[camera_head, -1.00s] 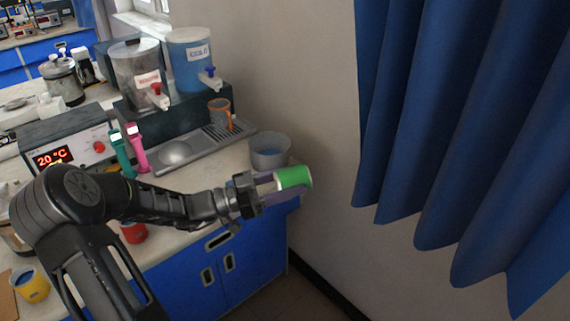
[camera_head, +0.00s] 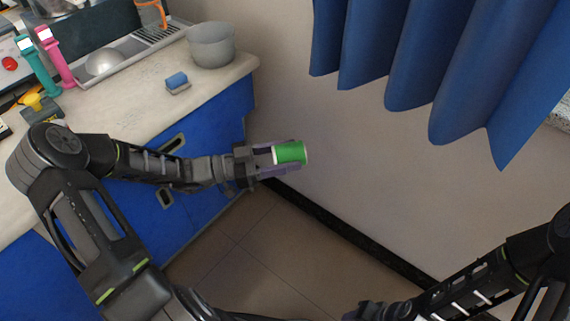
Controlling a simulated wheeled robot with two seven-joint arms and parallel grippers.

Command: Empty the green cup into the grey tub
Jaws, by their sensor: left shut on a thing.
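My left gripper (camera_head: 298,157) is shut on the green cup (camera_head: 291,152), a green cylinder with a white end on the left. The cup lies on its side in the jaws, in the air past the counter's edge, with floor and wall behind it. Its contents cannot be seen. The grey tub (camera_head: 212,50) stands upright on the counter near its far right end, up and left of the cup and well apart from it. My right arm comes in at the lower right; the state of its gripper (camera_head: 375,312), at the bottom edge, cannot be made out.
A blue sponge-like block (camera_head: 177,82) lies on the counter (camera_head: 150,105) in front of the tub. A metal tray with a dome (camera_head: 103,62) and teal (camera_head: 38,68) and pink (camera_head: 56,58) tools are further left. A blue curtain (camera_head: 420,60) hangs at the right; floor below is clear.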

